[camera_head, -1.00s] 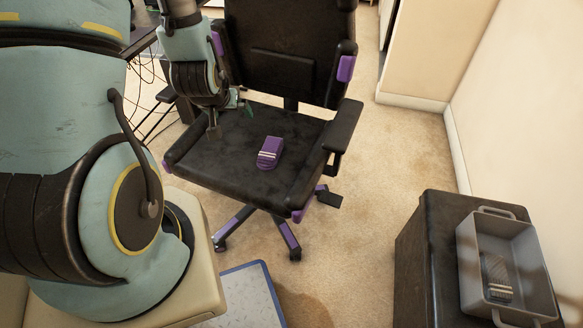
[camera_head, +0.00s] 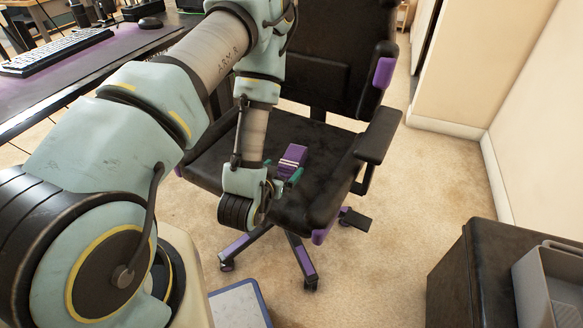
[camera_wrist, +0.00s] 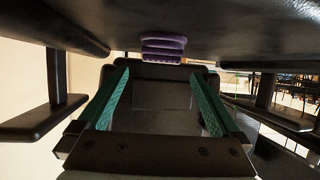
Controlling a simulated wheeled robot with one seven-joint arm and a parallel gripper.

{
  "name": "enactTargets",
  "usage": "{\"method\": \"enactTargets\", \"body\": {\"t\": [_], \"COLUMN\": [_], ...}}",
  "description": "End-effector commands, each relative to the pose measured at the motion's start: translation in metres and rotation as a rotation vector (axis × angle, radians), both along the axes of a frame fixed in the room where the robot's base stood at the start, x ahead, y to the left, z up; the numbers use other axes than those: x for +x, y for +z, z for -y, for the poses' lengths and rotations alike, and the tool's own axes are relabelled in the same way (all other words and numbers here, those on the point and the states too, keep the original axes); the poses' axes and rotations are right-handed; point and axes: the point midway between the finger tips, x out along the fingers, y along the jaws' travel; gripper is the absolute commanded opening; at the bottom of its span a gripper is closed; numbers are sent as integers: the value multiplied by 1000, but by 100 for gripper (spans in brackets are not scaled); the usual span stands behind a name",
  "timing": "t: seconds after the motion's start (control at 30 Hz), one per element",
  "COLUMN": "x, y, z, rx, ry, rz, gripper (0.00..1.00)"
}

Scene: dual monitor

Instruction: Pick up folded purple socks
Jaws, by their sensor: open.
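The folded purple socks (camera_head: 292,158), with pale stripes, lie on the black seat of an office chair (camera_head: 325,141). My gripper (camera_head: 283,181) is low over the seat at the near side of the socks, its green fingers open. Part of the gripper is hidden behind my wrist in the head view. In the wrist view the socks (camera_wrist: 163,48) show beyond the open fingertips (camera_wrist: 161,75), roughly midway between them. The seat surface fills the top of that view. Nothing is between the fingers.
The chair's armrest (camera_head: 380,136) rises right of the socks, with the backrest (camera_head: 335,50) behind. A desk with a keyboard (camera_head: 58,52) is at left. A black cabinet (camera_head: 470,262) with a grey bin (camera_head: 545,285) stands at lower right.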

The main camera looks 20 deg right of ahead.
Motion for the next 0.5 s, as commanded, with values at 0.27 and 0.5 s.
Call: {"method": "enactTargets", "body": {"t": [0.27, 0.5], "x": [17, 42], "y": [-7, -18], "z": [15, 36], "rx": [0, 0], "ry": [1, 1], "rz": [0, 0], "gripper": [100, 100]}}
